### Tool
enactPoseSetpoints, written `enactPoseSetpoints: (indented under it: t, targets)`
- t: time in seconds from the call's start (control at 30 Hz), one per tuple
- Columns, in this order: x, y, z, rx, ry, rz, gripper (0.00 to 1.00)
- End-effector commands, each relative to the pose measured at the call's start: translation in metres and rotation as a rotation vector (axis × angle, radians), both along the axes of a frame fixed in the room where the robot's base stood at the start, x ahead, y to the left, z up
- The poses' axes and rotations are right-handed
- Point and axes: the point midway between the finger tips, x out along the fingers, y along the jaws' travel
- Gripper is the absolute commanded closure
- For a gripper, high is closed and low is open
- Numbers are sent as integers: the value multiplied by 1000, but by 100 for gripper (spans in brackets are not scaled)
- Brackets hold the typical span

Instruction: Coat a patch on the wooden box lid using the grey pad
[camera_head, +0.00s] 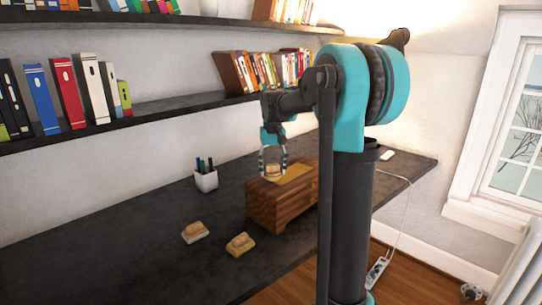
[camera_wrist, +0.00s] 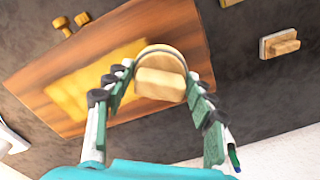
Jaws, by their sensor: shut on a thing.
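The wooden box (camera_head: 268,206) stands on the dark desk, and a yellow patch (camera_head: 294,174) covers part of its lid. In the wrist view the lid (camera_wrist: 180,30) lies under my gripper, with the yellow patch (camera_wrist: 75,95) to the left. My gripper (camera_head: 272,163) is shut on a pad with a wooden handle (camera_wrist: 160,85) and a rounded tan base. The pad is over the lid beside the patch; I cannot tell whether it touches. Its underside is hidden. A pale-grey-based pad (camera_head: 195,233) and a yellow-based pad (camera_head: 241,245) lie on the desk.
A white pen cup (camera_head: 206,180) stands on the desk left of the box. Shelves of books (camera_head: 75,92) run along the wall above. The desk front left is clear. A white cable and power strip (camera_head: 377,270) are at the right.

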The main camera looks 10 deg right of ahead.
Motion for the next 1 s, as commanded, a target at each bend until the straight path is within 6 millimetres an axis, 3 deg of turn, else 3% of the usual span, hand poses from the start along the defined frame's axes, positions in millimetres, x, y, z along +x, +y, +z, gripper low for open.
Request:
enactPoseSetpoints:
  t: [0.6, 1.0]
  targets:
    - [7, -2, 53, 0, 0, 1, 72]
    - [7, -2, 57, 0, 0, 0, 72]
